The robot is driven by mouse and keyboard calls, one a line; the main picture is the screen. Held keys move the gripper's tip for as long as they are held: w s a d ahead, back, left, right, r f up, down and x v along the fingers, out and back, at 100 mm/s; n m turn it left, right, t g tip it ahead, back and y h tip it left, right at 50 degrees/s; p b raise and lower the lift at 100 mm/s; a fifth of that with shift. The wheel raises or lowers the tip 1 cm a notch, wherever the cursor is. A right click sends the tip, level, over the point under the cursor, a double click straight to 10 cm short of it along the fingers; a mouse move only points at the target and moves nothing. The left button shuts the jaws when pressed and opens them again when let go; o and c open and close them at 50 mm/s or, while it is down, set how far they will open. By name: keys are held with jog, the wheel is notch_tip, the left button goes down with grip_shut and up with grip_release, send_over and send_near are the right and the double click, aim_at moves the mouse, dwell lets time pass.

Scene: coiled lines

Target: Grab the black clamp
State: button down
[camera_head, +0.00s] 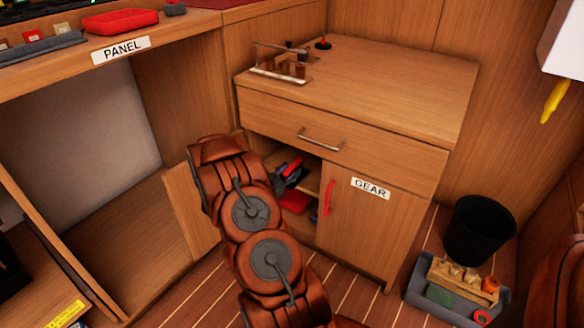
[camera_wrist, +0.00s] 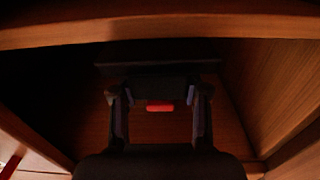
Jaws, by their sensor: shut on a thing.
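In the wrist view my gripper (camera_wrist: 158,95) is inside a dim wooden compartment, its two fingers on either side of a dark, blocky thing. This looks like the black clamp (camera_wrist: 158,68), with a wide dark bar across its far end. The light is too poor to show its full outline. A small red piece (camera_wrist: 160,106) shows between the fingers; I cannot tell whether it is part of the clamp. In the head view my arm reaches into the open gear cabinet and hides most of the gripper and the clamp.
The GEAR cabinet door (camera_head: 365,215) stands beside the opening. Red and dark items (camera_head: 293,200) show on the shelf inside. The drawer (camera_head: 310,128) above is shut. A black bin (camera_head: 478,230) and a grey tool caddy (camera_head: 440,300) stand on the floor at the right.

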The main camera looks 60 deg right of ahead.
jog(key=shift+a, duration=0.2)
jog(key=shift+c, duration=2.4)
grip_release()
jog(key=shift+a, duration=0.1)
jog(key=a, duration=1.1)
jog(key=shift+s+a, duration=0.15)
jog(key=shift+a, duration=0.25)
